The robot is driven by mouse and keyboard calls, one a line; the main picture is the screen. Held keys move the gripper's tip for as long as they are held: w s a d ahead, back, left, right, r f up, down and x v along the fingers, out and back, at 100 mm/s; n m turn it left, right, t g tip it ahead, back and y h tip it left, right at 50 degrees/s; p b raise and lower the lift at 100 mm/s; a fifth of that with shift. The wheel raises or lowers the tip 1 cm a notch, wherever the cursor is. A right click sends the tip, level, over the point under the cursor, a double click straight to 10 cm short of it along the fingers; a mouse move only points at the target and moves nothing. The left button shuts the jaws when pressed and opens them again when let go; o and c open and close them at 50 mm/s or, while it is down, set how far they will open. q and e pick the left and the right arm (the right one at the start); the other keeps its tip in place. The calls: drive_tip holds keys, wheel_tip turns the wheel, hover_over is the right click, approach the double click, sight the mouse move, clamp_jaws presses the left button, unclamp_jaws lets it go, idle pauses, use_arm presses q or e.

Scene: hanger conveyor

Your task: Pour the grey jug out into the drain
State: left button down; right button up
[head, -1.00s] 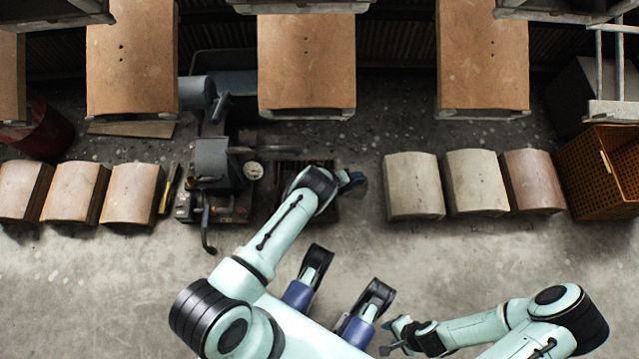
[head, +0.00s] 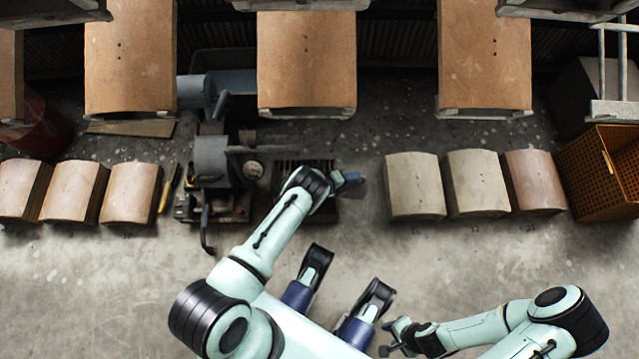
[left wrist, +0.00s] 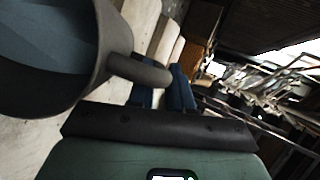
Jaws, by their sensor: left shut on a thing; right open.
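The grey jug (left wrist: 85,60) fills the upper left of the left wrist view. Its round rim and a smooth bluish surface inside show. My left gripper (left wrist: 162,92) has its blue fingers shut on the jug's handle. In the head view my left gripper (head: 350,182) is over the right part of the drain (head: 290,165), a dark reddish grate in the floor. The jug is mostly hidden by my arm there, and I cannot tell its exact tilt. My right gripper (head: 393,345) is open and empty, low in the head view, away from the drain.
A machine with a gauge (head: 215,175) stands directly left of the drain. Curved tan panels stand left (head: 130,193) and right (head: 413,186). An orange crate (head: 600,175) is far right. Brown panels (head: 306,60) hang along the back. The floor in front is open.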

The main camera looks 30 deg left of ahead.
use_arm(q)
drive_tip(key=shift+s+a+f+t+h+b, duration=0.3)
drive_tip(key=shift+a+t+h+b, duration=0.1)
drive_tip(key=shift+a+b, duration=0.15)
idle(0.4)
drive_tip(key=shift+s+a+f+n+t+h+b, duration=0.3)
drive_tip(key=shift+s+a+t+b, duration=0.15)
drive_tip(key=shift+b, duration=0.25)
drive_tip(key=shift+r, duration=0.1)
drive_tip(key=shift+a, duration=0.1)
idle(0.4)
drive_tip(key=shift+s+a+f+h+b, duration=0.15)
drive_tip(key=shift+a+f+h+b, duration=0.15)
drive_tip(key=shift+b, duration=0.25)
drive_tip(key=shift+s+a+f+t+b, duration=0.15)
drive_tip(key=shift+a+t+b, duration=0.1)
drive_tip(key=shift+t+b, duration=0.1)
drive_tip(key=shift+s+a+f+n, duration=0.1)
drive_tip(key=shift+n, duration=0.2)
